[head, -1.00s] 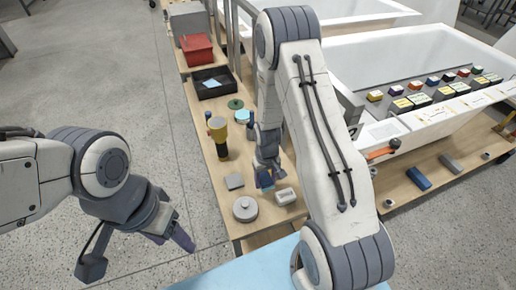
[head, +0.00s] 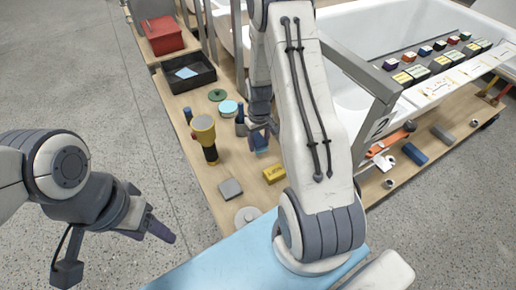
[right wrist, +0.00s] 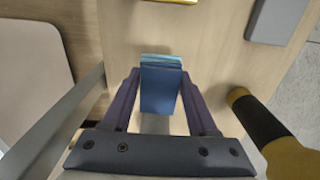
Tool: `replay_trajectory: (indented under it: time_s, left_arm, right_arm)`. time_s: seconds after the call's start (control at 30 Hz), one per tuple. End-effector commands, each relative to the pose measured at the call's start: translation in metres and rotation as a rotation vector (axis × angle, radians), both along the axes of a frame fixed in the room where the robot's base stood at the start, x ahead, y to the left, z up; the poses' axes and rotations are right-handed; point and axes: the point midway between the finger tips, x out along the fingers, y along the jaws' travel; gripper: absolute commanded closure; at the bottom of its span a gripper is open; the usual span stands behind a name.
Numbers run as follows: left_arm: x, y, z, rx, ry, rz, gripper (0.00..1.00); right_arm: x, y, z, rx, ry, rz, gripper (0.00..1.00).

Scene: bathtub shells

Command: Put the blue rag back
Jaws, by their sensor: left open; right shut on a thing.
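The blue rag (right wrist: 161,88) is a small folded block of blue cloth. My right gripper (right wrist: 160,75) is shut on it in the right wrist view, one finger on each side. In the head view the right gripper (head: 262,130) holds the rag (head: 261,144) over the wooden bench, left of the tub; whether it touches the bench I cannot tell. My left gripper (head: 155,228) is open and empty over the floor at the left. My right forearm hides part of the bench and tub.
A black tray (head: 204,83) with a pale blue piece stands at the bench's far end, near a red box (head: 163,37). A yellow-black torch (head: 206,138), green disc (head: 217,95), light blue round thing (head: 229,108), grey block (head: 230,188) and yellow block (head: 274,174) stand around the gripper.

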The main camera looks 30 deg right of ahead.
Motion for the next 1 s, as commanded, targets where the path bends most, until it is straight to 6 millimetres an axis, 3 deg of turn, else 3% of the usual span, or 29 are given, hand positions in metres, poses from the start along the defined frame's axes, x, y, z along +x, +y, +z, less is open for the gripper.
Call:
replay_trajectory:
  time_s: [0.23,0.67,0.7,0.73,1.0]
  left_arm:
    - [0.000,0.000,0.000,0.000,0.000,0.000,0.39]
    - [0.000,0.000,-0.003,0.000,0.000,0.000,0.39]
    - [0.000,0.000,-0.002,0.000,0.000,0.000,0.39]
    - [0.000,0.000,-0.002,0.000,0.000,0.000,0.39]
    - [0.000,0.000,-0.002,0.000,0.000,0.000,0.39]
  right_arm:
    - [0.000,0.002,-0.035,0.000,0.001,0.003,1.00]
    - [0.001,0.003,-0.043,0.000,0.000,0.004,1.00]
    - [0.001,0.003,-0.041,0.000,0.000,0.004,0.26]
    - [0.001,0.003,-0.041,0.000,0.000,0.004,0.14]
    - [0.001,0.003,-0.041,0.000,0.000,0.004,0.11]
